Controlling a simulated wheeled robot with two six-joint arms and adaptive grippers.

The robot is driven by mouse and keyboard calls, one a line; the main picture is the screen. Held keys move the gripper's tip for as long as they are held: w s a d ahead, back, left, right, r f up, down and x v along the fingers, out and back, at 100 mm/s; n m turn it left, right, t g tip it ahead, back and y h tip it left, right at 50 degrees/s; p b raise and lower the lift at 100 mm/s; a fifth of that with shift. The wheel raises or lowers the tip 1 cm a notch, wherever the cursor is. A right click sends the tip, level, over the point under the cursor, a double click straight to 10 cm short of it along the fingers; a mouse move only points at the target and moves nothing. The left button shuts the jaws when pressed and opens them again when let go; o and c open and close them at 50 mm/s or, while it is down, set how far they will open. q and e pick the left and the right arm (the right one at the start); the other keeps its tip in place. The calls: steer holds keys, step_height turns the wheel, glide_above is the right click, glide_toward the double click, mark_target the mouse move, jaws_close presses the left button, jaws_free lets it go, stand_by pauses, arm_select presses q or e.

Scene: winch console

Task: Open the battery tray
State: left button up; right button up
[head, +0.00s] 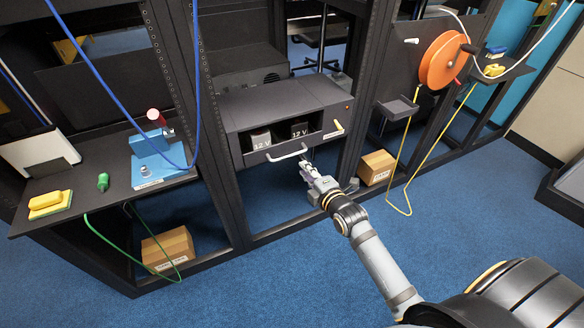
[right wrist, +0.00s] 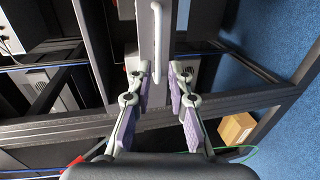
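The battery tray (head: 262,158) sits in the dark cabinet at the middle of the rack, with two 12 V batteries (head: 262,141) showing in its opening. A white bar handle (head: 287,152) is on its front; the handle also shows in the right wrist view (right wrist: 156,38). My right gripper (head: 308,170) is just below and right of the handle in the head view. In the right wrist view its fingers (right wrist: 155,72) are spread, and the handle's near end appears between the fingertips. Nothing is gripped; I cannot tell the remaining depth. My left gripper is not in view.
A yellow-tipped piece (head: 339,126) is at the cabinet's right front. Black rack posts (head: 359,95) flank the bay. An orange reel (head: 441,60) with a yellow cord hangs at right. A cardboard box (head: 376,167) stands below. Blue carpet in front is clear.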

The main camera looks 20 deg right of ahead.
mark_target(292, 155)
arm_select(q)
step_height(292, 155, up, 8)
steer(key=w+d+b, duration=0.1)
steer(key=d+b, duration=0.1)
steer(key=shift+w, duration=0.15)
arm_select(e)
steer(key=shift+x, duration=5.2)
steer(key=shift+r, duration=0.1)
jaws_close()
